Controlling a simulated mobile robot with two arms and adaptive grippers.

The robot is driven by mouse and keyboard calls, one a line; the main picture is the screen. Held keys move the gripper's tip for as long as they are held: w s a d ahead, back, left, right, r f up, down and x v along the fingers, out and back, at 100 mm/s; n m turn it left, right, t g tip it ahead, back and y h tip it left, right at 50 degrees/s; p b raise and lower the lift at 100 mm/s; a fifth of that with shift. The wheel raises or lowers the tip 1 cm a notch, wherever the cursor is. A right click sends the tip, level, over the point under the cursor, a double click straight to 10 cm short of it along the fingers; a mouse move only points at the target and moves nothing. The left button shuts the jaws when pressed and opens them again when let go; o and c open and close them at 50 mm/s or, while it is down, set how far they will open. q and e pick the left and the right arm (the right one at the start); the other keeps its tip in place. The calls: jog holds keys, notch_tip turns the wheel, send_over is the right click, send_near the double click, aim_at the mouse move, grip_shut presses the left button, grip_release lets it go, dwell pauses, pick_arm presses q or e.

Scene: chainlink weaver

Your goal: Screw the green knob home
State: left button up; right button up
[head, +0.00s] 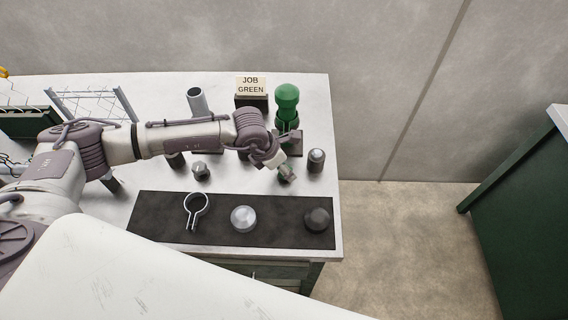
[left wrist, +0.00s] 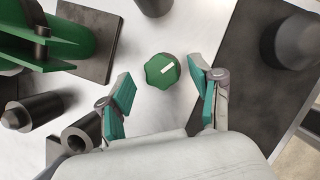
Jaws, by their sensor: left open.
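The green knob (left wrist: 162,70), with scalloped edges and a white mark, shows in the left wrist view against the white tabletop, between my left gripper's fingertips. My left gripper (left wrist: 160,85) is open, with its teal pads apart from the knob on both sides. In the head view my left gripper (head: 284,172) is low over the right part of the table, and I cannot make out the knob there. A green post-like fixture (head: 287,100) stands behind the gripper; its green body (left wrist: 45,40) and dark base plate (left wrist: 100,40) also show in the left wrist view. My right gripper is not in view.
A dark mat (head: 270,235) along the front holds a ring clamp (head: 196,205), a silver dome (head: 243,219) and a dark dome (head: 318,220). A dark capped cylinder (head: 316,160) stands right of the gripper. A "JOB GREEN" sign (head: 251,86) is behind.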

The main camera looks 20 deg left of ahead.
pick_arm(q)
jog(key=shift+w+d+f, duration=0.1)
jog(key=shift+f, duration=0.4)
jog(key=c, duration=1.1)
jog(key=shift+f+b, duration=0.15)
jog(key=shift+b, duration=0.25)
jog(key=m+b, duration=0.2)
jog(key=b, duration=0.1)
jog(key=m+g+h+b, duration=0.1)
jog(key=b, duration=0.2)
jog(key=shift+w+f+m, duration=0.15)
jog(key=shift+m, duration=0.25)
jog(key=shift+r+m+b, duration=0.25)
jog(key=shift+m+b, duration=0.15)
jog(key=shift+m, duration=0.1)
jog(key=shift+r, duration=0.1)
